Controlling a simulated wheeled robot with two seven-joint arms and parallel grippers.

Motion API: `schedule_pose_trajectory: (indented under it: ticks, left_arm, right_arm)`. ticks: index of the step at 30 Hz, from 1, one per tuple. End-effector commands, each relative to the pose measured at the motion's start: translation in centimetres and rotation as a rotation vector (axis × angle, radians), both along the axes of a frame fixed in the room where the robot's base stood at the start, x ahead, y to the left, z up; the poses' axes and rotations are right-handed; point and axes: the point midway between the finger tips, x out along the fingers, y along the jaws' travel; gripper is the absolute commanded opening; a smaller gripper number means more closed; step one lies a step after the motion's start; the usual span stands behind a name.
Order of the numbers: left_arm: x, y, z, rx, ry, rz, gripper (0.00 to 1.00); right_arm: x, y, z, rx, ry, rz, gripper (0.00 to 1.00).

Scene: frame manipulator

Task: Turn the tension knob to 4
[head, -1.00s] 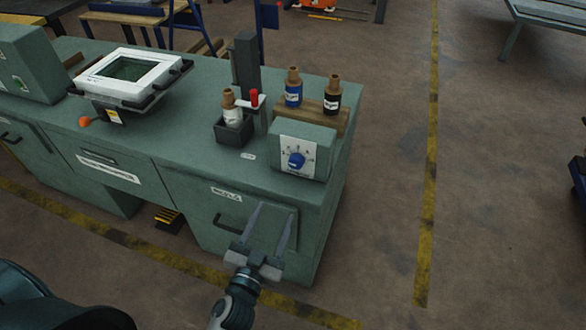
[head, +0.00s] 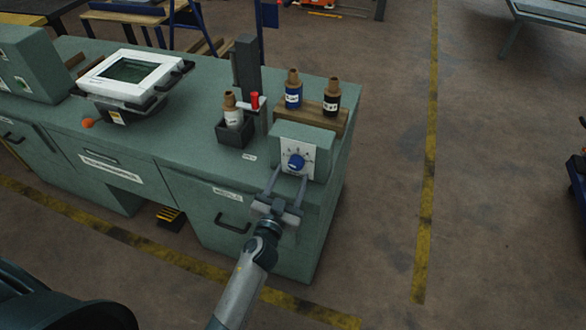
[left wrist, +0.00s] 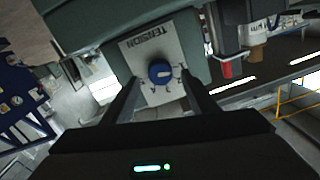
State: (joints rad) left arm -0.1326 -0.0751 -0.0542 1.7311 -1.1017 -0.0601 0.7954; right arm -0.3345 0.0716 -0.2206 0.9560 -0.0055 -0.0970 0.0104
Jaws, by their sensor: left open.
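The blue tension knob (head: 296,161) sits on a white dial plate (head: 308,156) on the front of a small green box (head: 318,139) at the bench's right end. In the left wrist view the knob (left wrist: 160,71) shows a white pointer mark, and the plate (left wrist: 142,46) reads TENSION upside down with numbers around the knob. I cannot read the setting surely. My left gripper (head: 289,182) is open, its fingers just below and in front of the knob. In the left wrist view its fingers (left wrist: 158,98) stand apart on either side, not visibly touching the knob. My right gripper is out of view.
Behind the box, blue and black bottles (head: 293,90) stand on a wooden block (head: 330,119). A white bottle (head: 232,112) sits in a dark holder left of it. A screen frame (head: 130,76) is farther left. A drawer handle (head: 232,223) juts out below.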

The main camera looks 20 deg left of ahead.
Motion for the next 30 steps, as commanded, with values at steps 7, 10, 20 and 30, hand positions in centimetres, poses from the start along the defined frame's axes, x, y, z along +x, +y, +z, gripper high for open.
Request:
schedule_pose_trajectory:
  ticks: [7, 10, 20, 30]
  left_arm:
    - [2.5, 0.0, 0.0, 0.000, 0.000, 0.000, 0.53]
    - [2.9, 0.0, 0.0, 0.000, 0.000, 0.000, 0.53]
    - [2.9, 0.0, 0.0, 0.000, 0.000, 0.000, 0.46]
    - [2.9, 0.0, 0.0, 0.003, 0.000, 0.000, 0.12]
  right_arm:
    - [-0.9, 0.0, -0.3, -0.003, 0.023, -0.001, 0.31]
    - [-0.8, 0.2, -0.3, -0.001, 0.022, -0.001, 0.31]
    - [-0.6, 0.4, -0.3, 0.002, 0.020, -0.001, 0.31]
    - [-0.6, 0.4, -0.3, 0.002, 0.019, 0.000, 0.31]
